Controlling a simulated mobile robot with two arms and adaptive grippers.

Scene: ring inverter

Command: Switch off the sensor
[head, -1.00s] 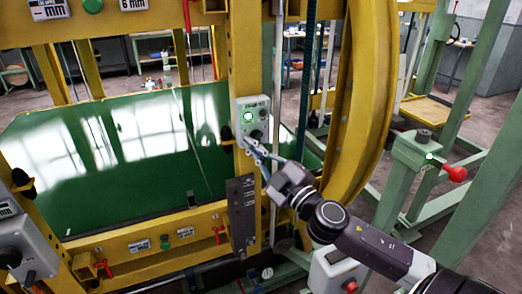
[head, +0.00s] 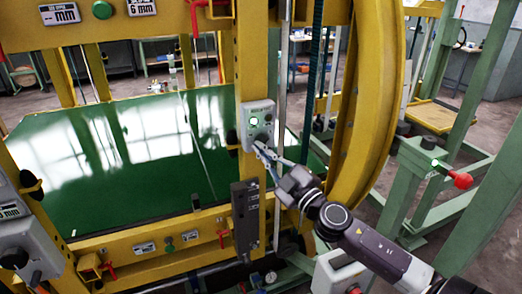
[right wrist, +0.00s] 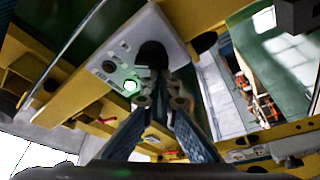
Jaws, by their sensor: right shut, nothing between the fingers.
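The sensor's control box (head: 257,119) is a light grey panel on the yellow post, near the middle of the head view. Its round light (head: 253,122) glows green. In the right wrist view the box (right wrist: 127,45) shows at an angle, with the green light (right wrist: 131,86) and a black knob (right wrist: 152,55) on its face. My right gripper (head: 260,147) is shut and empty at the lower edge of the box. In the wrist view its fingertips (right wrist: 162,88) are just below the knob and partly overlap it; I cannot tell if they touch. My left gripper is not in view.
The yellow frame post (head: 253,60) and curved yellow ring (head: 380,110) stand close around my right arm. A green panel (head: 130,185) fills the left. A green stand (head: 415,170) with a red knob (head: 461,180) stands at the right.

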